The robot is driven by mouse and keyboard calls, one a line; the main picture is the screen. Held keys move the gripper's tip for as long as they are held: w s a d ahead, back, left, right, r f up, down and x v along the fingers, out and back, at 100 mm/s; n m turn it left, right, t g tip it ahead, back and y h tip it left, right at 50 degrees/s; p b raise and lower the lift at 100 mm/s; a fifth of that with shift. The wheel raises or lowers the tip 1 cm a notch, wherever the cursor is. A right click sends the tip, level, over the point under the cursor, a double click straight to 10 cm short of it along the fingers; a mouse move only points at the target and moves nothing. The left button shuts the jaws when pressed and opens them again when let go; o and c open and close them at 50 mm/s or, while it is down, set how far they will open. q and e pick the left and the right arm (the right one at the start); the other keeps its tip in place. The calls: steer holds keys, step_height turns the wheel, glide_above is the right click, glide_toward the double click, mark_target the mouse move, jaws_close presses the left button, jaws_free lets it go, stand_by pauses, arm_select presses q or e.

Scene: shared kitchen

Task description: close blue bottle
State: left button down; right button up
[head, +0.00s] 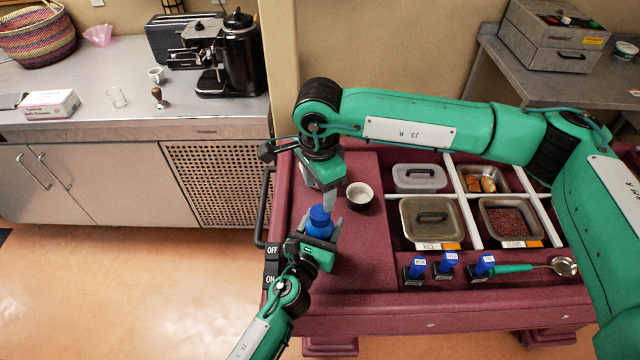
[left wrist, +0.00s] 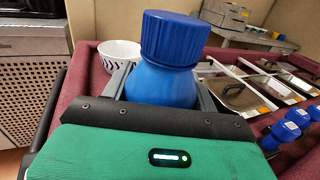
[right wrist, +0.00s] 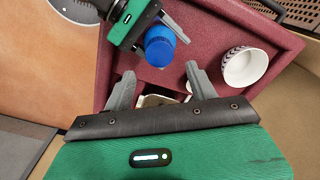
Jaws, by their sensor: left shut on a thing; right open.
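The blue bottle (head: 319,226) stands on the left part of the maroon cart. In the left wrist view the bottle body (left wrist: 160,84) sits between my left fingers, with a ribbed blue cap (left wrist: 174,37) on its top. My left gripper (head: 322,232) is shut on the bottle. My right gripper (head: 328,200) is above and just behind the bottle, pointing down. In the right wrist view my right gripper (right wrist: 158,85) is open and empty, its fingers apart, with the bottle cap (right wrist: 160,47) beyond them. I cannot tell whether the cap is fully screwed down.
A small patterned white bowl (head: 359,195) stands right of the bottle on the maroon cart (head: 375,250). Lidded and open food containers (head: 430,222) fill the cart's right side. A counter (head: 130,105) stands behind left.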

mark_target(320, 212)
steer(key=n, duration=0.2)
steer(key=shift+d+r+n, duration=0.1)
steer(key=shift+r+n, duration=0.1)
steer(key=shift+n, duration=0.2)
steer(key=shift+f, duration=4)
steer(key=c, duration=1)
steer(key=o, duration=1.2)
steer(key=shift+r, duration=0.1)
